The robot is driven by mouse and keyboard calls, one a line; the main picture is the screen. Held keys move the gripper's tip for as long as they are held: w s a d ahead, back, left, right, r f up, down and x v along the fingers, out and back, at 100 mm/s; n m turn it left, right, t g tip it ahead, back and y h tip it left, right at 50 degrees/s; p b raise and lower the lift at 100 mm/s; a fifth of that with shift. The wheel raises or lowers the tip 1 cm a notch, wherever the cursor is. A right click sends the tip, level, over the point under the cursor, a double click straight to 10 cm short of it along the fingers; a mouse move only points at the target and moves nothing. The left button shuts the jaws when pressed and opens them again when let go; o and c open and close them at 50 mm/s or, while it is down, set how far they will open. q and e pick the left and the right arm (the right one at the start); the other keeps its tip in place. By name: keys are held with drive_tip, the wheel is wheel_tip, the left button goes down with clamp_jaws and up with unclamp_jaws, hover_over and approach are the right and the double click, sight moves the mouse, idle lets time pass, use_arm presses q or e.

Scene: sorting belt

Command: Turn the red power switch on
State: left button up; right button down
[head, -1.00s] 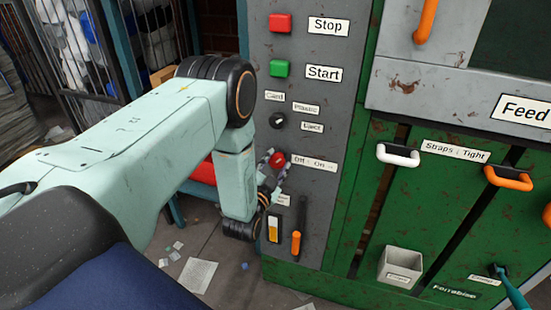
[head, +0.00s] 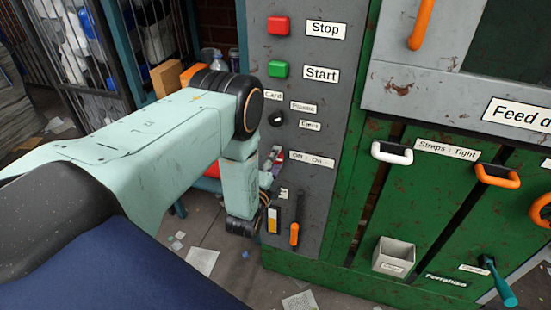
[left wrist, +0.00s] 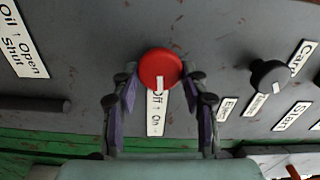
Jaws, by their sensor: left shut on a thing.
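The red power switch (left wrist: 158,66) is a round red knob with a white mark, on the grey panel beside the "Off : On" label (left wrist: 157,115). In the head view the switch (head: 279,154) is partly covered by my fingers. My left gripper (left wrist: 161,76) is shut on the switch, one finger on each side of it, and it also shows in the head view (head: 270,167). In the left wrist view the white mark points down toward the label. The label's upper end is partly hidden by the knob. My right gripper is in neither view.
Above the switch are a black selector knob (head: 277,119), a green Start button (head: 278,69) and a red Stop button (head: 278,26). An orange lever (head: 294,233) is below. The green machine (head: 345,265) with its handles stands to the right.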

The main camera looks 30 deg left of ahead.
use_arm(q)
drive_tip(key=shift+m, duration=0.5)
drive_tip(key=o, duration=1.1)
drive_tip(key=v, duration=1.2)
